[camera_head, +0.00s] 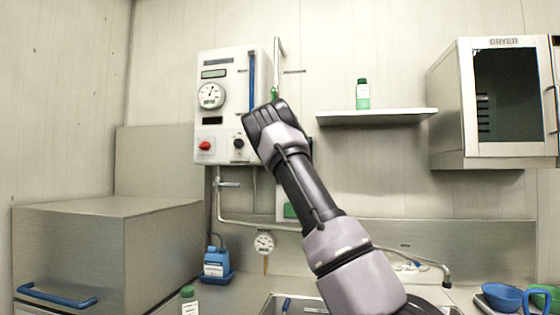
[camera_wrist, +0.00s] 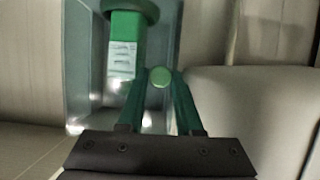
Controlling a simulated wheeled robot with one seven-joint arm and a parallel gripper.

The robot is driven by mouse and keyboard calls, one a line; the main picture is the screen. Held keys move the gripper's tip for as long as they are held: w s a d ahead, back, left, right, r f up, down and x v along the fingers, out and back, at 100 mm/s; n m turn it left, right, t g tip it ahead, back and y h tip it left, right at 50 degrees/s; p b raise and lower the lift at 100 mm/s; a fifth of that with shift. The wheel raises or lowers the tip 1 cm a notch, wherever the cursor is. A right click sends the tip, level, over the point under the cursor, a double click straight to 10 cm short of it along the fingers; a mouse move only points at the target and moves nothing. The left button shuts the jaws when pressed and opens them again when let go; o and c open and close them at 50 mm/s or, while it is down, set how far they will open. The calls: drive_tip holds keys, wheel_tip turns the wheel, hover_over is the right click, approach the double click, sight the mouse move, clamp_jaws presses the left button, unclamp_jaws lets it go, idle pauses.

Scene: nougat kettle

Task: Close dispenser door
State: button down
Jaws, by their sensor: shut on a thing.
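In the wrist view, the two green fingers of my gripper (camera_wrist: 160,90) close in around a small round green knob (camera_wrist: 160,78). Beyond them is a pale grey box-like recess (camera_wrist: 88,75) with a green upright piece (camera_wrist: 122,55) bearing a light label, topped by a dark green rounded part. I cannot tell for sure which surface is the dispenser door or how far open it is. In the head view, my gripper (camera_head: 274,94) is up at the right side of the white wall unit, mostly hidden behind my dark wrist.
The white wall unit (camera_head: 220,75) carries a gauge and a red knob. A shelf (camera_head: 375,117) with a green-capped bottle (camera_head: 363,94) is to the right, then the dryer (camera_head: 455,105). A steel box (camera_head: 110,235) stands low left. Blue bowls (camera_head: 503,298) sit low right.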

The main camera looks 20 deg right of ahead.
drive_tip(key=shift+d+f, duration=0.1)
drive_tip(key=c, duration=0.6)
unclamp_jaws()
drive_tip(key=shift+w, duration=0.15)
drive_tip(key=v, duration=1.1)
